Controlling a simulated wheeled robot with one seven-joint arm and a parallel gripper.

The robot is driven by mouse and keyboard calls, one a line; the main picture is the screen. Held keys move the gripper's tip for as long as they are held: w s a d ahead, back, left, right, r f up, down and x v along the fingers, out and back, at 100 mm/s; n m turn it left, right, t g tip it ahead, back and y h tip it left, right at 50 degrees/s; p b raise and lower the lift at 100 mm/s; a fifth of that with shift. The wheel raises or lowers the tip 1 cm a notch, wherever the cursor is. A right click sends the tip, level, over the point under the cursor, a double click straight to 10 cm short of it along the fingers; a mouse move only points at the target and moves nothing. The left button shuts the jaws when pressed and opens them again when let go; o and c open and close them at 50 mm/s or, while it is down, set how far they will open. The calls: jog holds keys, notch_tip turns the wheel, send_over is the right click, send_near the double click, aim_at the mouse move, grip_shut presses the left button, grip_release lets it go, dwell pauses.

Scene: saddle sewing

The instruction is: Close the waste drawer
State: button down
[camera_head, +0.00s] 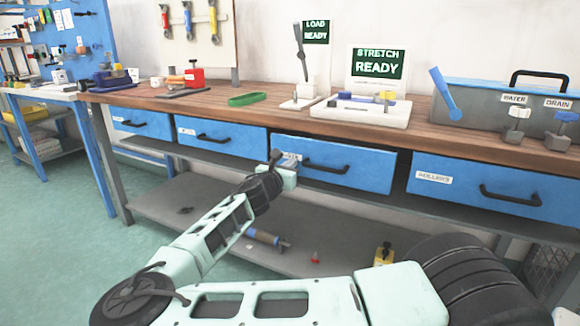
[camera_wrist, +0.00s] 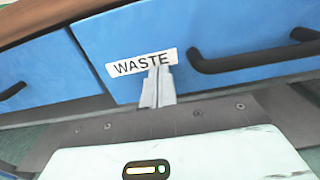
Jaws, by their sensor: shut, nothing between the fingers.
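The waste drawer (camera_head: 345,165) is a blue drawer under the wooden worktop, third from the left, with a black bar handle (camera_head: 326,166). In the wrist view the drawer front (camera_wrist: 220,25) carries a white WASTE label (camera_wrist: 141,62). My gripper (camera_head: 277,156) is at the left part of this front, left of the handle. In the wrist view its closed fingers (camera_wrist: 158,75) overlap the label's lower edge; contact is hard to tell. It holds nothing.
Blue drawers stand on both sides, including one labelled ROLLERS (camera_head: 470,185) at right. The worktop (camera_head: 270,108) above carries tools, stands and a grey-blue toolbox (camera_head: 470,95). A lower shelf (camera_head: 215,215) beneath holds a roller and small items.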

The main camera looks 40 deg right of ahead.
aim_at(297, 158)
jog(key=shift+p+x, duration=0.7)
jog(key=shift+x, duration=1.65)
jog(key=shift+w+r, duration=0.1)
jog(key=shift+r, duration=0.1)
jog(key=shift+a, duration=0.15)
